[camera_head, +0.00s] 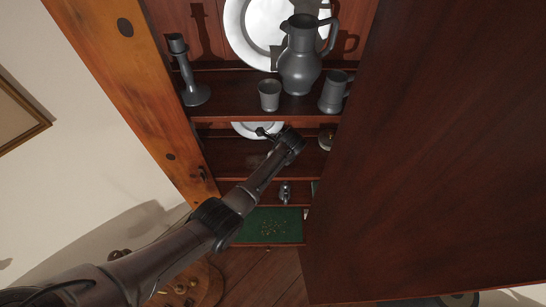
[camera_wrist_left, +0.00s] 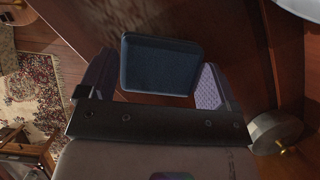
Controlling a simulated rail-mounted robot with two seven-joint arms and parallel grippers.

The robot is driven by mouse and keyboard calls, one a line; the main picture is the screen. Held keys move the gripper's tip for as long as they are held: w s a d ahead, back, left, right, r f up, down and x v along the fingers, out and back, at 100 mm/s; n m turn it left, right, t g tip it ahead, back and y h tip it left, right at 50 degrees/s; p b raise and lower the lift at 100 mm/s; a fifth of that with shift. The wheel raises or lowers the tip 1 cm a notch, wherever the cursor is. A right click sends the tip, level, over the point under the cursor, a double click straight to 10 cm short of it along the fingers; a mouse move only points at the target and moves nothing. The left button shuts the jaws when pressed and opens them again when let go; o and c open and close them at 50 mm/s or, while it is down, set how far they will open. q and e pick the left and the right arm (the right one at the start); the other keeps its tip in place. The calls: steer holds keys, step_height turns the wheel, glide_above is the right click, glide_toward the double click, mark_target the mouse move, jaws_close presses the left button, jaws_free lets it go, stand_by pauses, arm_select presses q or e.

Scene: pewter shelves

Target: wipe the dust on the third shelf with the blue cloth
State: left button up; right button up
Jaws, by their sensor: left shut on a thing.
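My left gripper (camera_head: 268,132) reaches into the cabinet, just below the shelf (camera_head: 240,100) that holds the pewter jug. In the left wrist view my left gripper (camera_wrist_left: 155,88) is shut on the blue cloth (camera_wrist_left: 160,65), a dark blue flat pad between its two fingers. The cloth lies close to a red-brown wooden surface (camera_wrist_left: 235,35); whether it touches cannot be told. The cloth is not made out in the head view. The shelf under the gripper (camera_head: 235,155) is partly hidden by my arm. No dust can be made out on it. My right gripper is not in view.
A plate (camera_head: 243,129) stands behind the gripper. A round container with a brass knob (camera_wrist_left: 272,132) is close at its right. The jug (camera_head: 300,60), cup (camera_head: 269,95), mug (camera_head: 335,92) and candlestick (camera_head: 190,80) stand above. A large wooden door (camera_head: 430,150) blocks the right side.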

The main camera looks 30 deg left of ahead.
arm_select(q)
steer(key=shift+w+d+b, duration=0.3)
steer(key=shift+w+d, duration=0.1)
steer(key=shift+d, duration=0.3)
steer(key=shift+w+d+b, duration=0.3)
steer(key=shift+w+d, duration=0.05)
steer(key=shift+d, duration=0.3)
steer(key=shift+s+a+r+p, duration=0.1)
steer(key=shift+s+a+p, duration=0.35)
steer(key=shift+p, duration=0.65)
steer(key=shift+s+a+f, duration=0.2)
steer(key=shift+a, duration=0.5)
steer(key=shift+s+a+r, duration=0.1)
steer(key=shift+s+a, duration=0.25)
steer(key=shift+a, duration=0.3)
steer(key=shift+s+a+r, duration=0.1)
steer(key=shift+s+a, duration=0.3)
steer(key=shift+a, duration=0.25)
steer(key=shift+s+a, duration=0.35)
steer(key=shift+a, duration=0.3)
